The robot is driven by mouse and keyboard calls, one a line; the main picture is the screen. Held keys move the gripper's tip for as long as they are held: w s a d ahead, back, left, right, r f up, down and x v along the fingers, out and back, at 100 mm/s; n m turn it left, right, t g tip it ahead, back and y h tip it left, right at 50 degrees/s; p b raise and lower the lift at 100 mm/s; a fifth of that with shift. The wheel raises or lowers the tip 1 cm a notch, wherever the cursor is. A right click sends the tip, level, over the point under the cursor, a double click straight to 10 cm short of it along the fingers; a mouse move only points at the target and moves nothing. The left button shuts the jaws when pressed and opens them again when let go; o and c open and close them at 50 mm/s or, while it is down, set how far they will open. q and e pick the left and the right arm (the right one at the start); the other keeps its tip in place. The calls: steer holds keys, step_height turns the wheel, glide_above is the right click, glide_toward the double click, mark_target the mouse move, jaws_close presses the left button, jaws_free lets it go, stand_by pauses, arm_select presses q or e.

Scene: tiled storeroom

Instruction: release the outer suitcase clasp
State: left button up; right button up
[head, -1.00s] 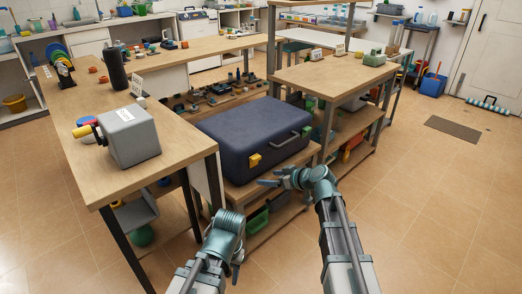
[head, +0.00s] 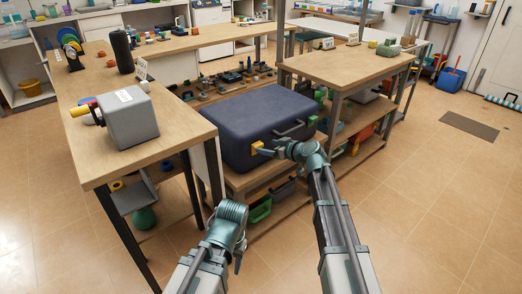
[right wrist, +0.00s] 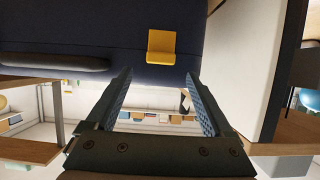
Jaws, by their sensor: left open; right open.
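The dark blue suitcase (head: 256,114) lies flat on a wooden shelf, with its handle (head: 290,129) on the front side. The handle also shows at the left of the right wrist view (right wrist: 55,62). A yellow clasp (head: 258,147) sits on the suitcase's front side; in the right wrist view this clasp (right wrist: 161,45) is just beyond and between my fingertips. My right gripper (right wrist: 158,78) is open and empty, pointed at the clasp, with a gap between. In the head view the right gripper (head: 268,151) partly covers that area. My left gripper (head: 239,254) is open and empty, low in front.
A wooden bench (head: 185,118) with a grey box (head: 130,118) stands at the left, its leg near the suitcase. Another bench (head: 335,72) stands at the right. Green and dark bins (head: 260,211) sit under the suitcase.

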mark_target(260, 146)
steer(key=shift+b+x, duration=0.75)
steer(key=shift+x, duration=1.9)
steer(key=c, duration=1.4)
steer(key=shift+o, duration=0.2)
steer(key=shift+s+f+b, duration=0.15)
steer(key=shift+b, duration=0.15)
steer(key=shift+s+d+f+t+y+b, duration=0.45)
steer(key=shift+t+y+b, duration=0.4)
steer(key=shift+b, duration=1.8)
steer(key=shift+s+d+f+t+y+b, duration=0.2)
steer(key=shift+f+t+y+b, duration=0.6)
steer(key=shift+b, duration=1.9)
steer(key=shift+s+d+f+t+y+b, duration=0.35)
steer(key=shift+t+b, duration=0.8)
steer(key=shift+b, duration=1.5)
steer(key=shift+a+r, duration=0.1)
steer(key=shift+a, duration=0.05)
steer(key=o, duration=1.4)
steer(key=shift+c, duration=0.2)
